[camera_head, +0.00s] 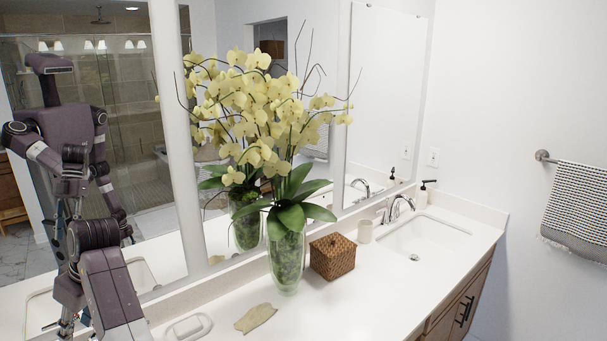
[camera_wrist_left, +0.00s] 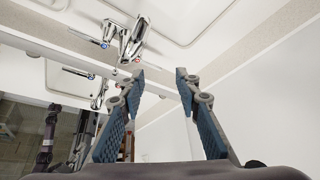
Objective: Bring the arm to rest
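My left gripper (camera_wrist_left: 160,82) is open in the left wrist view, its two blue-padded fingers apart with nothing between them. Beyond the fingers are a chrome faucet (camera_wrist_left: 131,42) and a pale counter and basin. I cannot tell the exact gap to the faucet. In the head view, my purple left arm (camera_head: 112,292) comes in at the lower left, over the left end of the counter. Its gripper cannot be made out clearly there. My right gripper is not directly in view.
The right sink (camera_head: 425,237) is empty. A mirror runs behind, reflecting my body.

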